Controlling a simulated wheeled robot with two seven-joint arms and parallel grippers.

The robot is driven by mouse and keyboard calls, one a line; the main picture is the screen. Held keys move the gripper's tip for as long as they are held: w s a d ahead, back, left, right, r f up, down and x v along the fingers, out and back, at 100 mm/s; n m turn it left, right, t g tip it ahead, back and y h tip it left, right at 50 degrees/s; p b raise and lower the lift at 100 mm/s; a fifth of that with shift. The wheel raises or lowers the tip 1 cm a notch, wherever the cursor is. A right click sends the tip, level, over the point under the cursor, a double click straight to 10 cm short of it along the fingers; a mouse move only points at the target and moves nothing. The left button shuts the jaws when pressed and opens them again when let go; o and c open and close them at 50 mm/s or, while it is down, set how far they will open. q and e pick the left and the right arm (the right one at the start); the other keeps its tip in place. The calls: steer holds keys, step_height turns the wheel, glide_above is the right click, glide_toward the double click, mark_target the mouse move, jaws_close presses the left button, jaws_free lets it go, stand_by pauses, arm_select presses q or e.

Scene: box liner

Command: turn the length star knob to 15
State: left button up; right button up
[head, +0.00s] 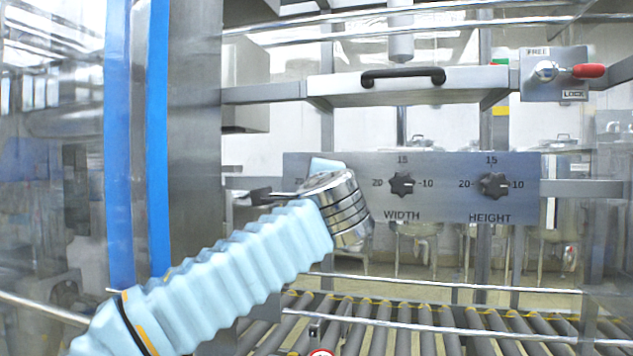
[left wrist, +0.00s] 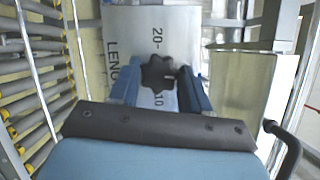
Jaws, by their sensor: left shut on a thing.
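The grey panel (head: 440,165) carries a black star WIDTH knob (head: 402,184) and a HEIGHT knob (head: 494,186), each with 20 at left, 15 above and 10 at right. My left gripper (left wrist: 158,90) is shut on the black length star knob (left wrist: 157,72), with one blue finger on each side. The wrist view is turned sideways: 20 is above the knob, 10 below, and the LENGTH label, partly cut off, at left. A small pale mark shows at the knob's right side; I cannot tell its exact reading. In the head view my left wrist hides this knob.
A tray-like part with a black handle (head: 403,76) hangs above the panel. A red-handled FREE/LOCK lever (head: 586,71) is at upper right. A roller conveyor (head: 400,325) runs below. A blue-striped post (head: 157,140) stands left of the panel.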

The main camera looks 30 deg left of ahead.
arm_select(q)
steer(key=shift+n+g+p, duration=0.3)
steer(key=shift+n, duration=0.6)
steer(key=o, duration=1.1)
steer(key=shift+c, duration=0.2)
steer(key=shift+s, duration=0.1)
steer(key=b+v, duration=0.1)
steer(key=v, duration=1.2)
steer(key=shift+s+r, duration=0.15)
steer(key=shift+s, duration=0.15)
steer(key=shift+d, duration=0.15)
